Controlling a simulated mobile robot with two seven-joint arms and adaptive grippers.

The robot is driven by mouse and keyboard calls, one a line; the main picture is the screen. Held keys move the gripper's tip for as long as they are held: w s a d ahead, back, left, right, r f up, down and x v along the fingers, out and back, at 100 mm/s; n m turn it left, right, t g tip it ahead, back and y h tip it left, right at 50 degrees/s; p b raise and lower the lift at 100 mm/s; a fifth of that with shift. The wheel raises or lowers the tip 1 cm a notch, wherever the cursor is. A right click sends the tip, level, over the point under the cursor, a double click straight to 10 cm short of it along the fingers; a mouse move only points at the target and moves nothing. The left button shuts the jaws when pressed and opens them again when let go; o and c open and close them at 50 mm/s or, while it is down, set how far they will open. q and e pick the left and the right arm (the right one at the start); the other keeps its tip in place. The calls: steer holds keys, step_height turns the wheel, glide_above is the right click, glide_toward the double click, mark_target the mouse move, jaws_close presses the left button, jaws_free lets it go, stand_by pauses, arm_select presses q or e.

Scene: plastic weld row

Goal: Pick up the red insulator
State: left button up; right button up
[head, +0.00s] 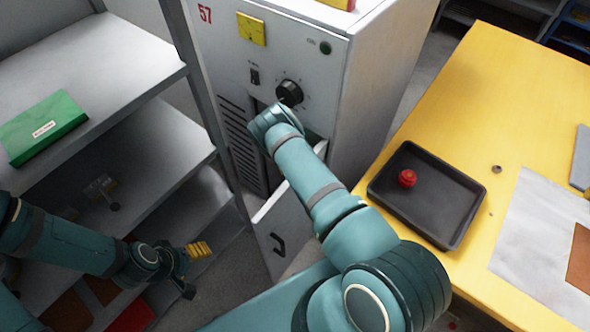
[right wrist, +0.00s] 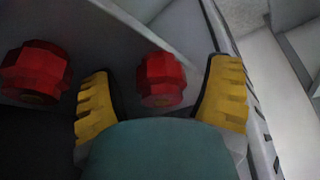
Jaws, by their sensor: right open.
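In the right wrist view, one red insulator (right wrist: 162,82) shows between the two yellow fingers of my right gripper (right wrist: 160,76), nearer the fingertips, with gaps on both sides. A second red insulator (right wrist: 36,72) is to the left, outside the fingers. In the head view, my right arm reaches into the open front of the grey cabinet (head: 385,75), and its gripper is hidden there. Another red insulator (head: 407,178) lies in the black tray (head: 462,215). My left gripper (head: 196,270) is low by the shelves, away from the insulators; its finger opening is unclear.
The cabinet's open lower door (head: 290,222) hangs below my right arm. The yellow table (head: 470,80) with the tray stands at right. Grey shelves (head: 120,50) with a green box (head: 42,127) stand at left. Cabinet walls close in around the right gripper.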

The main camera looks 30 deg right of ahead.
steer(key=c, duration=1.3)
steer(key=shift+r, duration=0.1)
